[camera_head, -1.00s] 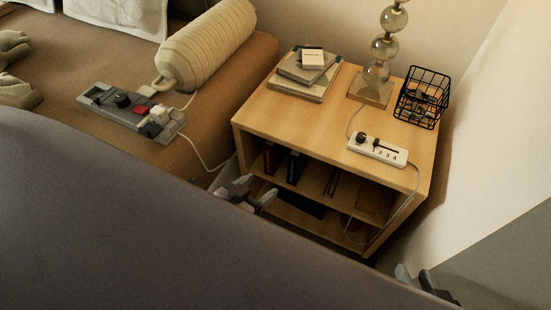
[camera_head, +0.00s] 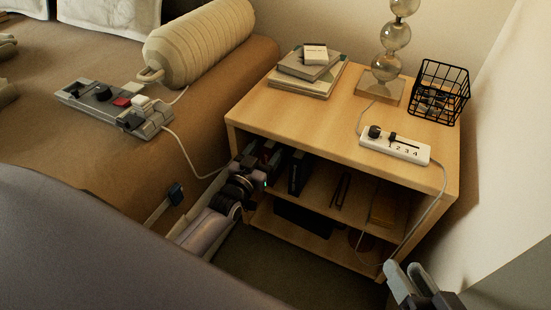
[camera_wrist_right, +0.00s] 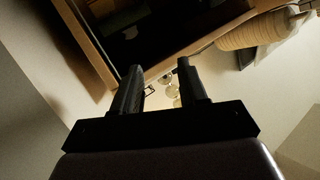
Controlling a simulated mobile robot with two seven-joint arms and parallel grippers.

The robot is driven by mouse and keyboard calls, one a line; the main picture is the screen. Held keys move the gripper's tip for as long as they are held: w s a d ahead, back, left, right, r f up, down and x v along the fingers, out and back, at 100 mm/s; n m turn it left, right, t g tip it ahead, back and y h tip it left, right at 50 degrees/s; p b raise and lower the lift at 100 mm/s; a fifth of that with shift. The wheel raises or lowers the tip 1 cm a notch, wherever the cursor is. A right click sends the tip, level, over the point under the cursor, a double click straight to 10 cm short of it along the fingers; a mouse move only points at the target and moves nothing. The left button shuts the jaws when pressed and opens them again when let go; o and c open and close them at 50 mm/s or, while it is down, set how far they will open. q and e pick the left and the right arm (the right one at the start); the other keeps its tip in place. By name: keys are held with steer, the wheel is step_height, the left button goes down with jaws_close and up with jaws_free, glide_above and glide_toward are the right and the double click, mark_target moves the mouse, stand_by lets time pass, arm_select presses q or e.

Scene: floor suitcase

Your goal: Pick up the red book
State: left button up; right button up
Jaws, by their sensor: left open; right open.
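The red book (camera_head: 268,150) appears as a dark reddish spine standing at the left end of the nightstand's upper shelf, in shadow, in the head view. A black book (camera_head: 297,172) stands to its right. My left gripper (camera_head: 256,163) is open at the shelf's left opening, right by the red book. It hides part of the book, and I cannot tell whether they touch. My right gripper (camera_head: 412,282) is open and empty, low in front of the nightstand's right side. Its two spread fingers show in the right wrist view (camera_wrist_right: 160,85).
The wooden nightstand (camera_head: 290,112) carries stacked books (camera_head: 307,75), a glass lamp (camera_head: 392,65), a wire basket (camera_head: 440,92) and a numbered white control box (camera_head: 395,146) with a hanging cable. The bed (camera_head: 105,165) is at left. Floor before the nightstand is clear.

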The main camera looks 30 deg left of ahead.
mark_target(272, 142)
arm_select(q)
steer(key=w+b, duration=0.1)
steer(key=w, duration=0.2)
steer(key=shift+w+b, duration=0.25)
steer(key=shift+b, duration=0.05)
steer(key=shift+w+r, duration=0.15)
steer(key=shift+w, duration=0.2)
arm_select(e)
steer(key=shift+s+d+f+n+t+h, duration=0.1)
steer(key=shift+d+n+t+h, duration=0.25)
steer(key=shift+d, duration=0.25)
arm_select(q)
jaws_close()
steer(key=shift+a+r, duration=0.1)
